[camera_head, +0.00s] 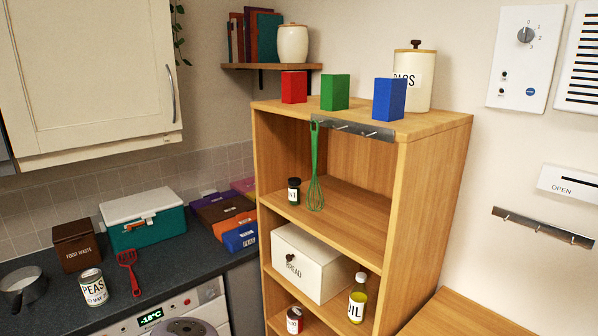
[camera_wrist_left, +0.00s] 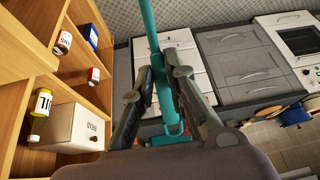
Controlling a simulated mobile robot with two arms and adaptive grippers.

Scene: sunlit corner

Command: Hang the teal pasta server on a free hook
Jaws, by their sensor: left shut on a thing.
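My left gripper (camera_wrist_left: 164,78) shows in the left wrist view, shut on the long thin shaft of the teal pasta server (camera_wrist_left: 148,24). The teal shaft runs up out of the picture, so its far end is hidden; a teal part also shows below the fingers. In the head view a metal hook rail (camera_head: 352,128) is fixed along the front top edge of the wooden shelf unit (camera_head: 424,185). A green whisk (camera_head: 315,165) hangs at its left end; hooks further right look bare. A second hook rail (camera_head: 535,226) is on the right wall. My right gripper is not in view.
Red (camera_head: 294,87), green (camera_head: 335,92) and blue (camera_head: 389,99) boxes and a cream canister (camera_head: 414,78) stand on top of the unit. A bread bin (camera_head: 312,262) and oil bottle (camera_head: 358,298) stand below. A red utensil (camera_head: 130,271) lies on the dark counter.

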